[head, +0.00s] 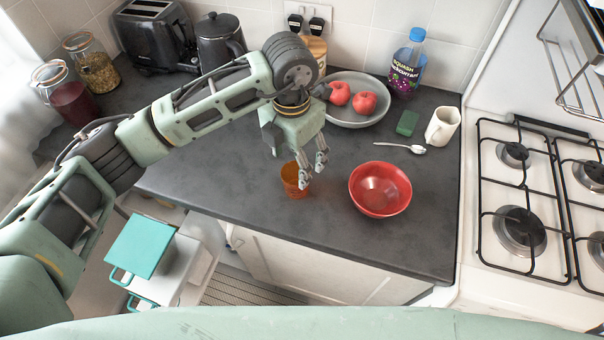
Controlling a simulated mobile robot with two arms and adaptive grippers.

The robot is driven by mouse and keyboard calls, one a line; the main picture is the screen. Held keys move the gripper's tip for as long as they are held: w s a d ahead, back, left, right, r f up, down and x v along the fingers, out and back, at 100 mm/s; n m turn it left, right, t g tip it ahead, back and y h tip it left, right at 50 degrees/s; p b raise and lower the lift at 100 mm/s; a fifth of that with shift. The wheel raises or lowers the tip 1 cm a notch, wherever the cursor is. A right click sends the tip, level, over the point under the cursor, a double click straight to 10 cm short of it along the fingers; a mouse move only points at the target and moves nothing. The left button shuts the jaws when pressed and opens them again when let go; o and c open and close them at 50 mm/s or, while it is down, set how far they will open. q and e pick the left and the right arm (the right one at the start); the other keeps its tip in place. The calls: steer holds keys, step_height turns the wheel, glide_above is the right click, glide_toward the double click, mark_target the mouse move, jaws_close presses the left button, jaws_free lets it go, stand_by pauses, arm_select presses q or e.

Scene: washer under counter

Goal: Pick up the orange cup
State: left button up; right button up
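The orange cup (291,181) is small and see-through and stands upright on the dark counter (220,190), near its front edge. My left gripper (312,172) points down at the cup's right side. Its two fingers are parted, and one overlaps the cup's right rim in the picture. I cannot tell whether it touches the cup. Nothing shows between the fingers. My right gripper is not in view.
A red bowl (380,190) stands close to the right of the gripper. Behind are a grey plate (348,120) with red fruit, a spoon (400,147), a green sponge (407,123), a white mug (442,126) and a squash bottle (407,68). Counter left of the cup is clear.

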mark_target(295, 178)
arm_select(q)
steer(key=shift+f, duration=0.6)
steer(key=f+p, duration=0.2)
steer(key=f, duration=0.1)
steer(key=f+p, duration=0.1)
steer(key=f, duration=0.1)
steer(key=shift+s, duration=0.4)
steer(key=shift+w+f, duration=0.1)
steer(key=shift+f, duration=0.25)
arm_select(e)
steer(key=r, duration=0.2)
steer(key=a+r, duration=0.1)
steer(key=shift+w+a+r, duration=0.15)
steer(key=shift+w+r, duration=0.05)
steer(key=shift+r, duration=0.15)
arm_select(q)
steer(key=shift+c, duration=0.5)
steer(key=c, duration=1)
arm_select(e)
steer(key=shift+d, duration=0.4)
